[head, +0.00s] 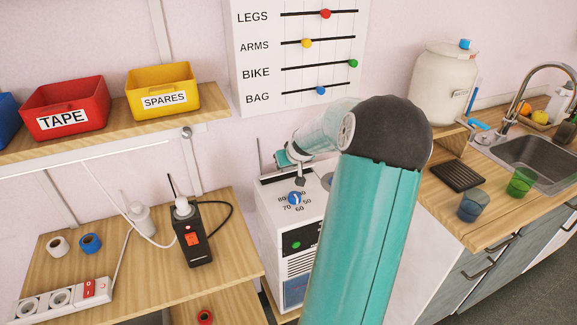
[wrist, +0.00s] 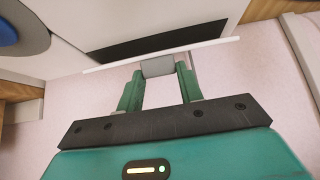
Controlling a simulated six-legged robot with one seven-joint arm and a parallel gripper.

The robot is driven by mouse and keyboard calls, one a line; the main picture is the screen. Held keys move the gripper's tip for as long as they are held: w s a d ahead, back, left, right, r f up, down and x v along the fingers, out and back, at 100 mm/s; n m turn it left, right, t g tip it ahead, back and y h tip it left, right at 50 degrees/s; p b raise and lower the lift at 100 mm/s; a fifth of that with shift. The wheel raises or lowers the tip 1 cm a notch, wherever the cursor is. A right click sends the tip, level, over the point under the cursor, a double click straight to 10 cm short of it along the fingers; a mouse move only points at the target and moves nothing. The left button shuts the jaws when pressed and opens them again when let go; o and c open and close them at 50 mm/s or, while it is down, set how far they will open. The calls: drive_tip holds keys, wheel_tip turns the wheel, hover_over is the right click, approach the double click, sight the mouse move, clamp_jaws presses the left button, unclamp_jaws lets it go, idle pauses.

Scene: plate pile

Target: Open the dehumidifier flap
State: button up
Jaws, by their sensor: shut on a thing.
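The dehumidifier (head: 287,220) is a white box with a blue dial and numbers, standing right of the wooden bench in the head view. My gripper (wrist: 158,72) is shut on a small grey tab (wrist: 157,67) at the edge of a thin white flap (wrist: 205,45), seen nearly edge-on. A dark slot (wrist: 150,42) shows beside the flap, so the flap looks raised off the body. In the head view my gripper is small at the top of the dehumidifier, and my arm hides much of the machine's right side.
A wooden bench (head: 120,250) with a black device (head: 192,235), cables and a power strip (head: 62,300) lies to the left. A shelf (head: 100,128) with bins is above it. A counter with cups and a sink (head: 535,150) is on the right.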

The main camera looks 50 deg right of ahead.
drive_tip(key=shift+w+d+r+g+y, duration=0.25)
drive_tip(key=shift+w+g+y, duration=0.2)
drive_tip(key=shift+g, duration=0.25)
drive_tip(key=shift+w+d+r+g+y, duration=0.2)
drive_tip(key=shift+w+g+y, duration=0.2)
drive_tip(key=shift+g, duration=0.3)
drive_tip(key=o, duration=1)
drive_tip(key=shift+s+r, duration=0.1)
drive_tip(key=v, duration=1.3)
drive_tip(key=shift+s+a+r, duration=0.1)
drive_tip(key=shift+r, duration=0.2)
